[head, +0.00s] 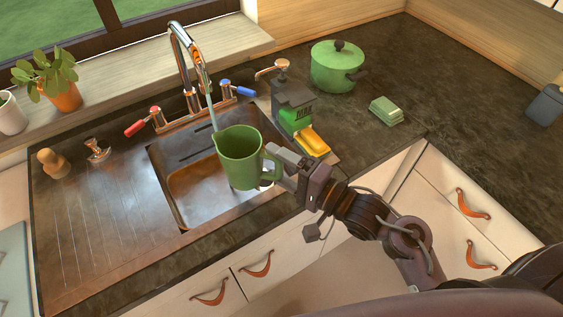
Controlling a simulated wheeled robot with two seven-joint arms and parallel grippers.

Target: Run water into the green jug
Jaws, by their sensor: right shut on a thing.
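The green jug (238,160) is held upright over the sink basin (192,189), under the tap. My right gripper (272,168) is shut on the jug's handle, at the jug's right side. The chrome tap (183,55) arches over the sink. A thin pale stream of water (212,116) falls from its spout to the jug's mouth. The tap has a red lever (136,127) on the left and a blue lever (238,88) on the right. The water level inside the jug cannot be seen. My left gripper is not in view.
A dark caddy (291,96) with a green item and a yellow sponge (313,141) stands right of the sink, close to my right gripper. The drainboard (98,205) at left is mostly clear.

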